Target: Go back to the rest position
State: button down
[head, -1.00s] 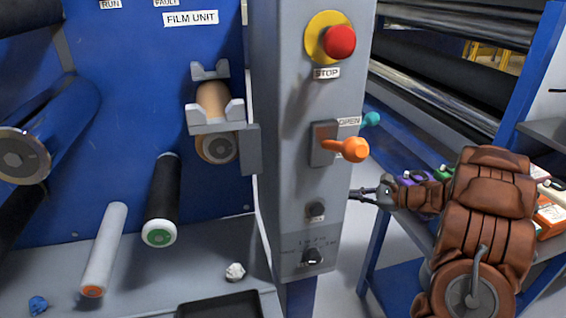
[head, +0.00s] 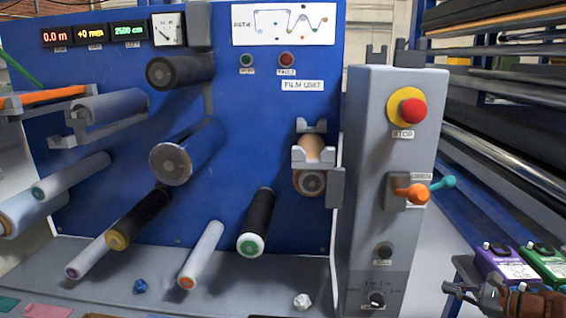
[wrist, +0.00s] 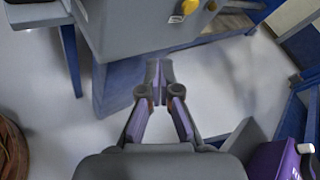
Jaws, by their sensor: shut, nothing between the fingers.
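My gripper (head: 452,289) shows at the bottom right of the head view, to the right of the grey control column (head: 368,150) and left of a purple box. Its fingers also show in the wrist view (wrist: 160,76), with the tips together and nothing between them. They hang over pale floor, near the column's lower part. My brown-covered arm is mostly cut off by the lower right of the head view.
The blue film unit (head: 110,165) carries several rollers. The column has a red stop button (head: 413,110) and an orange lever (head: 416,194). Purple (head: 507,263) and green (head: 545,259) boxes stand at the right. Long rollers (head: 500,140) fill a rack behind. Pale floor (wrist: 215,80) is open below my gripper.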

jog(key=s+a+r+n+g, duration=0.2)
jog(key=s+a+n+g, duration=0.45)
jog(key=a, duration=0.65)
jog(key=s+a+r+n+g, duration=0.1)
jog(key=s+a+n+g, duration=0.3)
jog(key=s+a, duration=0.7)
jog(key=s+a+r+n+g+h, duration=0.1)
jog(key=s+n+g+h, duration=0.1)
jog(key=s+n+h, duration=0.6)
jog(key=s+a+n+g+h, duration=0.1)
jog(key=s+a+n+g, duration=0.15)
jog(key=s, duration=0.95)
notch_tip(320, 180, up, 20)
jog(key=d+n+t+p, duration=0.1)
jog(key=t+p, duration=0.1)
jog(key=p, duration=1.6)
jog(key=shift+f+h, duration=0.25)
jog(key=shift+h, duration=0.05)
